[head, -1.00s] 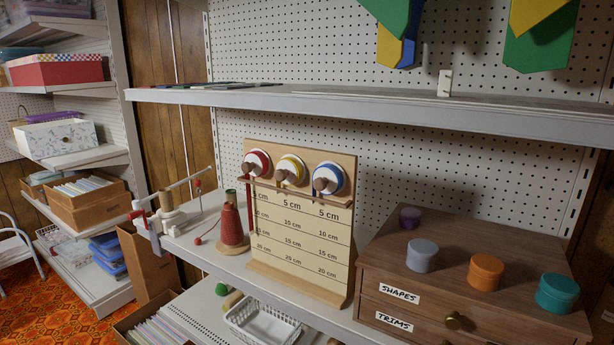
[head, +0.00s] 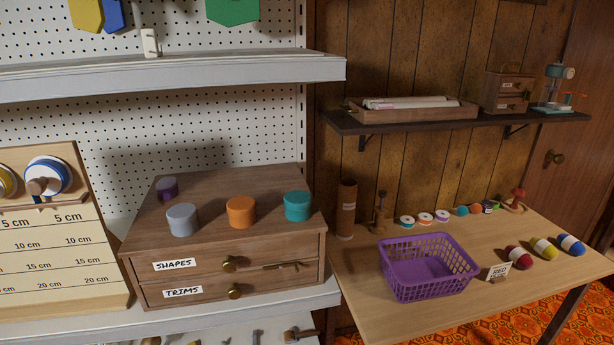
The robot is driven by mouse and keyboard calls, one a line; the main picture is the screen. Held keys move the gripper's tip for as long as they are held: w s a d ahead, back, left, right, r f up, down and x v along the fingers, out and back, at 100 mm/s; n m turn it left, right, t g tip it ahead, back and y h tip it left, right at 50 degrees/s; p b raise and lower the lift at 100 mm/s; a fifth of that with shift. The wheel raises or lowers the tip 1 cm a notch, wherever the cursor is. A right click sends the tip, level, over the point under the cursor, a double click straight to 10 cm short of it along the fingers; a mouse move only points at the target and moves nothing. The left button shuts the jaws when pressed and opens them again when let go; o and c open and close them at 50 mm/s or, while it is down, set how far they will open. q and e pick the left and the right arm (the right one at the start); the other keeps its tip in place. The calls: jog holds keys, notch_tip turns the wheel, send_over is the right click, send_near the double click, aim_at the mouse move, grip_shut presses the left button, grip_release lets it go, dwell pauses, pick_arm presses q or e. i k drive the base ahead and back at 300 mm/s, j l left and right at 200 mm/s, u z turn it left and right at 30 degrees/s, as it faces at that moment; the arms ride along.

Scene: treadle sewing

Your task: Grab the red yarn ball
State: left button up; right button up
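The red yarn ball (head: 518,257) is a dark red skein with a pale band. It lies on the wooden table at the right, behind and to the right of a small white sign card (head: 498,271). A yellow yarn ball (head: 543,247) and a blue yarn ball (head: 571,244) lie to its right in a row. Neither of my grippers is in the head view.
A purple basket (head: 428,268) stands on the wooden table (head: 372,318) left of the yarn. Spools (head: 425,219) line the table's back. A wooden drawer cabinet (head: 222,266) with colored round containers stands on the shelf at left. A wall shelf (head: 455,122) hangs above the table.

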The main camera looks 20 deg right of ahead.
aim_at(520, 258)
jog(key=z, duration=1.95)
jog(key=i+l, duration=0.25)
jog(key=i, duration=0.25)
jog(key=i+l, duration=0.2)
jog(key=i, duration=0.3)
jog(key=i+l, duration=0.25)
jog(key=i, duration=0.25)
jog(key=u, duration=0.05)
